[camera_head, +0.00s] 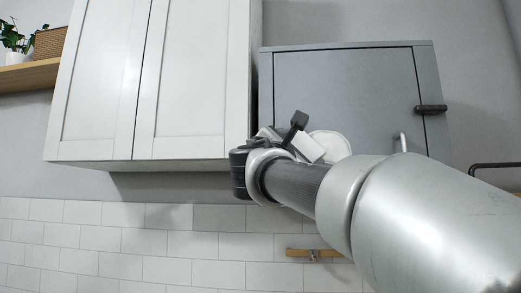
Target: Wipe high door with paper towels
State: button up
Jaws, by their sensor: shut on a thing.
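A grey cabinet door (345,90), mounted high on the wall, has a dark handle or latch (430,109) at its right edge. My gripper (300,138) is at the lower left of this door, with my arm reaching up from the lower right. A white paper towel (330,144) shows at the gripper, and the gripper is shut on it. Part of the towel and most of the fingers are hidden behind my wrist. I cannot tell whether the towel touches the door.
A white double-door cabinet (150,80) hangs directly left of the grey door, close to my wrist. A wooden shelf (35,74) with a plant (14,38) is at the far left. A wooden rail (314,253) is on the tiles below. A dark bar (495,165) juts out at right.

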jog(key=shift+w+d, duration=0.1)
jog(key=shift+w, duration=0.15)
